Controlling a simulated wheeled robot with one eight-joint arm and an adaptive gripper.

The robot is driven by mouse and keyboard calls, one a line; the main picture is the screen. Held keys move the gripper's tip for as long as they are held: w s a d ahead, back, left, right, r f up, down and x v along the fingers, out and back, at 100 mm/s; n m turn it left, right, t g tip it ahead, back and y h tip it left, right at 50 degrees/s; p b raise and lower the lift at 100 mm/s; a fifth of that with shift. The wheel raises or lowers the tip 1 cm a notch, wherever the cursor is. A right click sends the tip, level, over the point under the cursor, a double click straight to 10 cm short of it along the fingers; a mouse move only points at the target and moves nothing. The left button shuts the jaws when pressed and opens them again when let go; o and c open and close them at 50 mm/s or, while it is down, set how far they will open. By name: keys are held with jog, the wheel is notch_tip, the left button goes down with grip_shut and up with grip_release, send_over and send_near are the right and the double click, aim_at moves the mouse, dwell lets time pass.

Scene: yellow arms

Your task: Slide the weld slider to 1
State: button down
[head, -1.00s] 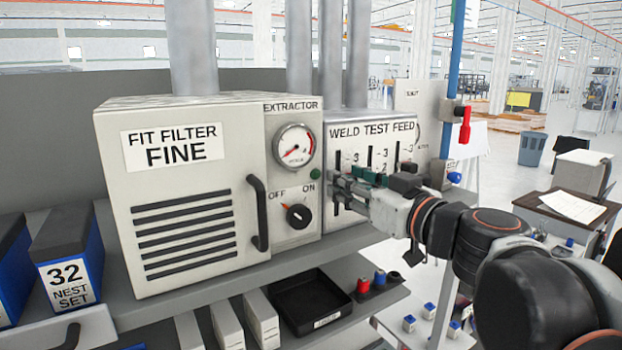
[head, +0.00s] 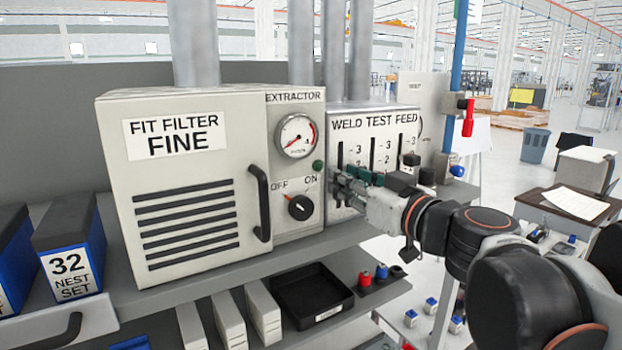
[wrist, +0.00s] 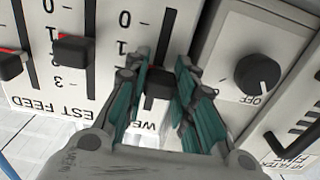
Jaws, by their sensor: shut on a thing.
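The weld slider is the leftmost slot on the WELD TEST FEED panel (head: 374,122) in the head view. In the wrist view, which shows the panel upside down, its dark knob (wrist: 158,86) sits between the green fingers of my gripper (wrist: 158,92). My gripper (head: 342,188) is shut on this knob. The 0 and 1 marks show beside the slot (wrist: 162,42), beyond the knob on its lower-value side. A finger covers the scale beside the knob, so its exact reading cannot be told.
A neighbouring slider knob (wrist: 72,49) and another at the wrist view's left edge (wrist: 11,65) are close by. The extractor dial (head: 300,207) and the filter box handle (head: 259,203) stand left of the panel. A black tray (head: 312,298) lies below.

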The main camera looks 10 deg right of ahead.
jog(key=shift+f+b, duration=0.3)
jog(key=shift+f, duration=0.55)
jog(key=shift+r, duration=0.1)
jog(key=c, duration=1.6)
grip_release()
jog(key=shift+s, duration=0.1)
jog(key=v, duration=1.1)
jog(key=shift+s, duration=0.35)
jog(key=shift+d, duration=0.1)
